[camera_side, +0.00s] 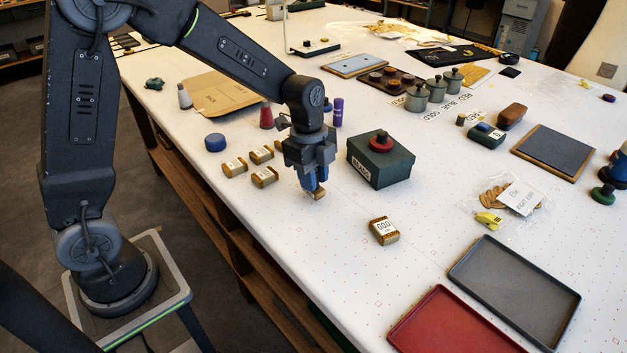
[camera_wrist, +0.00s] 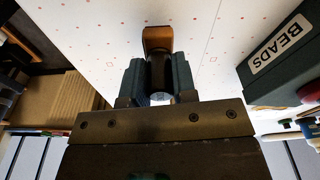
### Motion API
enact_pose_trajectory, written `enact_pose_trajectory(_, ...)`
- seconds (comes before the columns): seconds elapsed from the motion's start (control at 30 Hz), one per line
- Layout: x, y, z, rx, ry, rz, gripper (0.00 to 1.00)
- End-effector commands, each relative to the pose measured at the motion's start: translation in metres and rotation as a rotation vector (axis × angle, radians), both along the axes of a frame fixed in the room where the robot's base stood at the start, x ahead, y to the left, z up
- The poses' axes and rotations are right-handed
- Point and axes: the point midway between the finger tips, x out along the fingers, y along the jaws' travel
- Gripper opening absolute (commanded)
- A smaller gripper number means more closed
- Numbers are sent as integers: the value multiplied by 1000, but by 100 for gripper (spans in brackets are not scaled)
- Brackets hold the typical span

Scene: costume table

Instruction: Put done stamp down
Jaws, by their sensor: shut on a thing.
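My gripper (camera_side: 314,187) is shut on a stamp, which hangs below the fingers just over or on the white table near its front edge; I cannot tell which. In the side view only the small tan wooden end of the stamp (camera_side: 319,195) shows under the fingers. In the wrist view the fingers (camera_wrist: 158,85) clasp a dark round handle, and the stamp's orange-brown block (camera_wrist: 157,40) sticks out beyond them. The stamp's printed face is hidden, so no word on it can be read.
A dark green BEADS box (camera_side: 380,163) with a red-knobbed piece on top stands right of my gripper. Several small labelled blocks (camera_side: 235,167) lie left; another labelled block (camera_side: 384,231) lies in front. A red tray (camera_side: 453,325) and grey tray (camera_side: 515,290) lie lower right.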

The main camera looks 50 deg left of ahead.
Motion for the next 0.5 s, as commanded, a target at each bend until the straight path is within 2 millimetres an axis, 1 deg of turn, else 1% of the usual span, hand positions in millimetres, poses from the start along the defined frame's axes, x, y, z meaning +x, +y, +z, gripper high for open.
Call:
enact_pose_trajectory(0.03,0,0,-7,0,2,0,2)
enact_pose_trajectory(0.13,0,0,-15,0,0,-1,2)
enact_pose_trajectory(0.5,0,0,-18,0,0,0,2)
